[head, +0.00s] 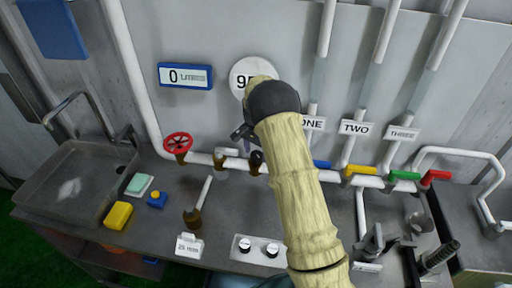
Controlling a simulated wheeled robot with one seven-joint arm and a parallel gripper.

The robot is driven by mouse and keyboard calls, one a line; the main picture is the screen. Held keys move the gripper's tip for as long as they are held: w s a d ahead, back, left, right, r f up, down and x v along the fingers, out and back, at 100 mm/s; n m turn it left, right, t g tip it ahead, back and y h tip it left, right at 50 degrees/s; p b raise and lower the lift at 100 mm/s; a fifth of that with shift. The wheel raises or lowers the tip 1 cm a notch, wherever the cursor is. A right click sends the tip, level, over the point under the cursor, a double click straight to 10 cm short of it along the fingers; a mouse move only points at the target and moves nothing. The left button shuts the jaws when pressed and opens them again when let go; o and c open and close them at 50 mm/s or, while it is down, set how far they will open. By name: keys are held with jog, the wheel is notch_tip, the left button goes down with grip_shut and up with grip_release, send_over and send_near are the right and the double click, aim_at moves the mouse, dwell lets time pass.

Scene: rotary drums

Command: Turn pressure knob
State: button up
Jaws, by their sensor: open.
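No knob in view carries a readable pressure label. A dark round knob (256,158) sits on the white pipe along the wall. My gripper (243,137) is mostly hidden behind my own arm; the little that shows is dark, open, and just above the pipe near that dark knob. I cannot tell whether it touches anything.
A red wheel valve (177,142) is at the pipe's left. Blue, yellow (360,170), green (404,175) and red (436,176) handles line its right. A sink (50,212), sponges and a small upright lever (199,204) stand left; clamps (375,241) stand right.

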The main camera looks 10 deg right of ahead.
aim_at(257, 155)
notch_tip(257, 155, up, 17)
jog(key=b, duration=0.3)
jog(key=shift+w+a+r+b, duration=0.15)
jog(key=shift+w+r+b, duration=0.05)
jog(key=shift+b, duration=0.1)
jog(key=s+f+n+t, duration=0.1)
jog(key=s+f+n, duration=0.2)
jog(key=s, duration=0.7)
jog(key=s+f+n+t, duration=0.1)
jog(key=s+f+n, duration=0.2)
jog(key=s, duration=0.7)
jog(key=s+f+n+t, duration=0.1)
jog(key=s+f+n, duration=0.1)
jog(key=s, duration=0.8)
jog(key=shift+s+f+n, duration=0.35)
jog(key=shift+f+n, duration=0.05)
jog(key=shift+n, duration=0.5)
